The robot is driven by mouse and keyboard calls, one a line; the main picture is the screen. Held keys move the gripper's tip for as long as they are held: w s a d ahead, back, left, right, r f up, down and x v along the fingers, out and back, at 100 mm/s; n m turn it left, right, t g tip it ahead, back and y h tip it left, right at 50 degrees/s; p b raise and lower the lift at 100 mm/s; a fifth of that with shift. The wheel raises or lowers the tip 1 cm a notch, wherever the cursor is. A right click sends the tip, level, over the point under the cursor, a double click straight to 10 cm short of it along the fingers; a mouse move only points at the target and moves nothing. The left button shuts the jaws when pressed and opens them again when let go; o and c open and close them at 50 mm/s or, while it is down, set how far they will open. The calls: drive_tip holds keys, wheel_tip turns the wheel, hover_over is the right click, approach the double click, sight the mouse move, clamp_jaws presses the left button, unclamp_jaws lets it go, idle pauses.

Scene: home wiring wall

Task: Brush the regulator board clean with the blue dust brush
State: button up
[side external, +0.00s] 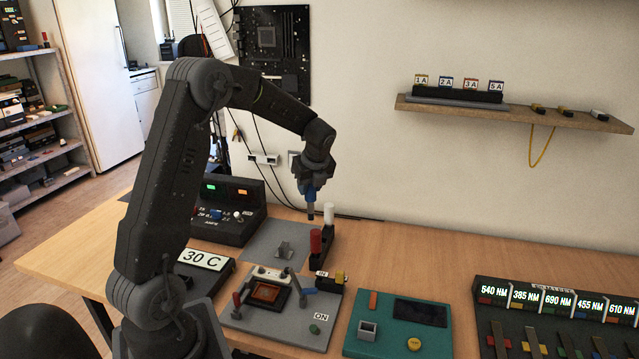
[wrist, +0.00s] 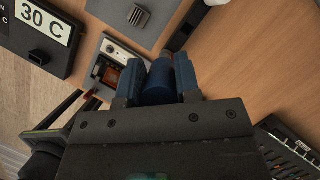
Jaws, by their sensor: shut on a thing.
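My gripper (side external: 309,182) is shut on the blue dust brush (side external: 311,197) and holds it above the table, with its dark tip pointing down. In the wrist view, the blue handle (wrist: 156,84) shows between my gripper's two blue fingers (wrist: 158,74); its bristle end is mostly hidden. A small orange-brown board, which looks like the regulator board (side external: 267,292), sits in a dark frame on a grey fixture plate (side external: 290,327). It also shows in the wrist view (wrist: 111,76), left of the brush. The brush is apart from it, behind and above. Dust on it is too small to tell.
Red and white capped posts (side external: 328,215) stand under the brush. A grey mat with a small block (side external: 284,249) lies behind the fixture. Fixture levers (side external: 238,302) stick up. A 30 C box (side external: 205,262) is left; a green board (side external: 384,343) is right. The back right table is clear.

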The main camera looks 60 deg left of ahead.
drive_tip(key=s+d+n+g+h, duration=0.15)
drive_tip(key=s+d+n, duration=0.25)
drive_tip(key=s+n, duration=0.4)
drive_tip(key=s+d+n+g+h, duration=0.1)
drive_tip(key=s+d+n+g, duration=0.25)
drive_tip(key=s+n, duration=0.45)
wheel_tip(320, 180, down, 6)
drive_tip(key=s+m, duration=0.2)
drive_tip(key=shift+d+r+t, duration=0.15)
drive_tip(key=shift+d+t, duration=0.15)
drive_tip(key=shift+d, duration=0.05)
wheel_tip(320, 180, down, 6)
drive_tip(key=shift+f, duration=0.5)
idle(1.0)
drive_tip(key=shift+w+d, duration=0.1)
drive_tip(key=shift+w, duration=0.05)
drive_tip(key=shift+w+d+r, duration=0.1)
drive_tip(key=shift+w+d, duration=0.1)
drive_tip(key=shift+s+a, duration=0.1)
idle(0.5)
